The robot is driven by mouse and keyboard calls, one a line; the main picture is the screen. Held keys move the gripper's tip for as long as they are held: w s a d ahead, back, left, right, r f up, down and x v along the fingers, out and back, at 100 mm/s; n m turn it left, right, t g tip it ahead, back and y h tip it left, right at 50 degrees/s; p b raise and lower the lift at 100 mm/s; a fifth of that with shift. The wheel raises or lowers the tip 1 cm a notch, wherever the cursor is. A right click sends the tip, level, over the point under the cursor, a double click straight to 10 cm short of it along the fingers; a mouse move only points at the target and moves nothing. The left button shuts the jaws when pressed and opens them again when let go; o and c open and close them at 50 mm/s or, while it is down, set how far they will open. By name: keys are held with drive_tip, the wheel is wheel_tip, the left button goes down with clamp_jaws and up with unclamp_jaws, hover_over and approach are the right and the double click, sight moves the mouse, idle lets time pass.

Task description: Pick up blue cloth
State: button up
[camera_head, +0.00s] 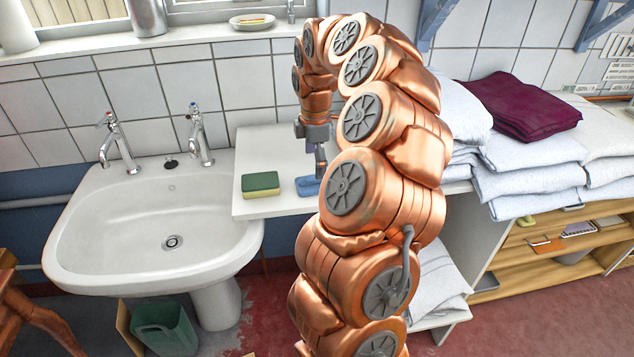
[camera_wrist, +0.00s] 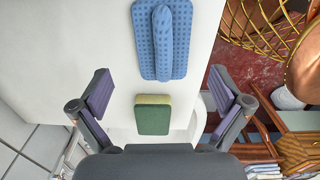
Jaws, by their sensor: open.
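The blue cloth (camera_head: 308,187) lies on the white shelf (camera_head: 252,148), partly hidden behind my arm. In the wrist view the cloth (camera_wrist: 148,45) is dotted, with a raised fold along its middle, and sits at the top of the picture, beyond my fingertips. My gripper (camera_wrist: 160,92) is open and empty, its two purple-padded fingers spread wide. In the head view my gripper (camera_head: 320,165) points down over the shelf, close to the cloth; whether it touches is not clear there.
A green and yellow sponge (camera_head: 261,184) lies left of the cloth; it shows between my fingers in the wrist view (camera_wrist: 153,118). A sink (camera_head: 160,235) with two taps is at left. Folded white towels (camera_head: 525,180) and a maroon cloth (camera_head: 525,105) are stacked at right.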

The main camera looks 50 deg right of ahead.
sight(317, 181)
drive_tip(key=shift+s+a+f+p, duration=0.1)
drive_tip(key=shift+f+p, duration=0.15)
drive_tip(key=shift+f, duration=0.9)
drive_tip(key=shift+s+a+f+p, duration=0.1)
drive_tip(key=shift+f+p, duration=0.1)
drive_tip(key=shift+f, duration=0.95)
drive_tip(key=shift+d, duration=0.1)
drive_tip(key=shift+c, duration=0.4)
drive_tip(key=c, duration=1.2)
drive_tip(key=shift+c, duration=0.3)
